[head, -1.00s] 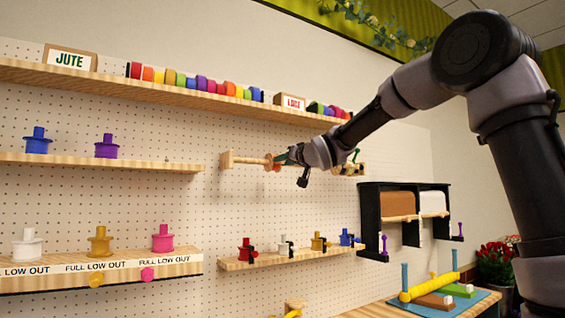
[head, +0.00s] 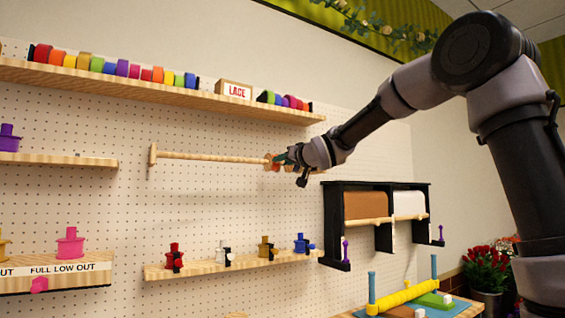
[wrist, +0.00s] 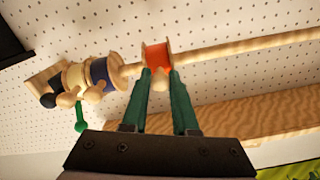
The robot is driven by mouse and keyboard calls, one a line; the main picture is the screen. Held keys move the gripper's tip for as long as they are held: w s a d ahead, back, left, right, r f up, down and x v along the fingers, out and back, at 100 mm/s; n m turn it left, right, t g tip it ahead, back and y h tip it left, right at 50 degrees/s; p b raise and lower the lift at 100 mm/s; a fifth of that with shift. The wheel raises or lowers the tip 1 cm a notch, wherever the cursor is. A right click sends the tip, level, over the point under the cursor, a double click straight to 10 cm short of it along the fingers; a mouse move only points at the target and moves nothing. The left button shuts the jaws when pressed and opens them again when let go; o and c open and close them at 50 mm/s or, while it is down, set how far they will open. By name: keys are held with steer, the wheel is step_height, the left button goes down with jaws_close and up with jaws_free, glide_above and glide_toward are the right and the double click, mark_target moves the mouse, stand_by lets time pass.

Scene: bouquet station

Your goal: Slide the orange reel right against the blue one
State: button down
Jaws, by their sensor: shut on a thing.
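The orange reel (wrist: 157,55) is on a wooden rod (wrist: 235,52) that runs along the pegboard. My gripper (wrist: 160,78) is shut on it, with one green finger on each side. The dark blue reel (wrist: 98,72) is on the same rod, to the left in the wrist view. A short stretch of bare rod shows between the two reels, so they are apart. In the head view my gripper (head: 280,160) is at the right part of the rod (head: 205,156), and my wrist hides most of what lies beyond it.
Beyond the blue reel in the wrist view are a pale reel (wrist: 75,77), a dark knob (wrist: 48,100) and a green peg (wrist: 81,112). A ribbon shelf (head: 150,91) is above the rod, a spool shelf (head: 230,263) below. A black rack (head: 338,215) stands to the right.

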steer(key=c, duration=0.7)
jaws_free()
steer(key=v, duration=1.1)
steer(key=shift+w, duration=0.1)
